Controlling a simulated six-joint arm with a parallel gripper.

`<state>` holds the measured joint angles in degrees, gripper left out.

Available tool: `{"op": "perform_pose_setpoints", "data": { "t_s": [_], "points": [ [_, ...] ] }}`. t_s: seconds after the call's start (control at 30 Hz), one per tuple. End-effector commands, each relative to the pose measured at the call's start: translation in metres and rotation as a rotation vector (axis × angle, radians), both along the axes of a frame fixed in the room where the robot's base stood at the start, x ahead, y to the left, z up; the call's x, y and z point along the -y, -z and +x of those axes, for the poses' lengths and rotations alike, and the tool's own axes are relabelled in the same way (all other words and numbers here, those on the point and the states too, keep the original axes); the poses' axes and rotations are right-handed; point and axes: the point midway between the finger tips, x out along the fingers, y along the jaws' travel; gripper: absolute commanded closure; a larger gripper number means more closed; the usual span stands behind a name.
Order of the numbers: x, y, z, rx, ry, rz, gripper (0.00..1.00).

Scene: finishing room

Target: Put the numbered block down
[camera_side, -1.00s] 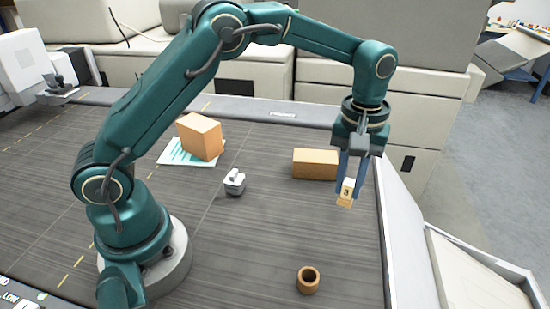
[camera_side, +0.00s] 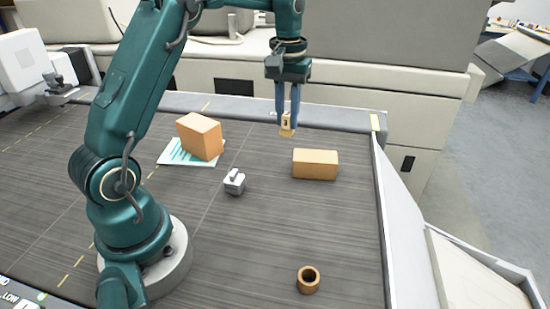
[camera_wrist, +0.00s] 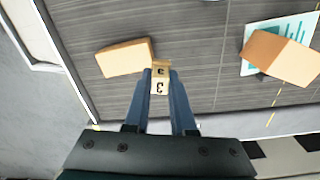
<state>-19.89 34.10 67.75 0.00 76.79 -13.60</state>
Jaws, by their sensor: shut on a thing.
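The numbered block (camera_side: 287,124) is small and cream-tan, with a dark 3 readable on it in the wrist view (camera_wrist: 160,87). My gripper (camera_side: 288,118) is shut on it, one blue finger on each side, and the fingers also show in the wrist view (camera_wrist: 160,80). In the side view the block hangs at the fingertips near the back edge of the dark table, up and left of an orange-brown box. It appears to be above the surface, though its exact height is hard to tell.
The orange-brown box (camera_side: 316,164) lies near the block. Another box (camera_side: 200,137) stands on a printed sheet (camera_side: 172,155) at left. A small grey object (camera_side: 234,182) and a brown ring-shaped cup (camera_side: 308,280) stand on the table (camera_side: 255,235). A white rail (camera_side: 392,230) borders the right side.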

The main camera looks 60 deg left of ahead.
Motion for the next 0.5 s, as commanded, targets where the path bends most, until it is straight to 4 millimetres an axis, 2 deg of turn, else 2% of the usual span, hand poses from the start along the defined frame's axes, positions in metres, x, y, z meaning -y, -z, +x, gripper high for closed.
{"op": "perform_pose_setpoints", "data": {
  "t_s": [0.03,0.1,0.2,0.37,0.5],
  "points": [
    [-0.020,0.004,-0.002,-0.003,-0.040,-0.001,1.00],
    [-0.042,0.008,-0.006,-0.007,-0.084,-0.002,1.00],
    [-0.065,0.013,-0.013,-0.012,-0.145,-0.005,1.00],
    [-0.081,0.023,-0.021,-0.024,-0.197,-0.012,1.00],
    [-0.083,0.044,-0.022,-0.026,-0.203,-0.013,1.00]
  ]
}}
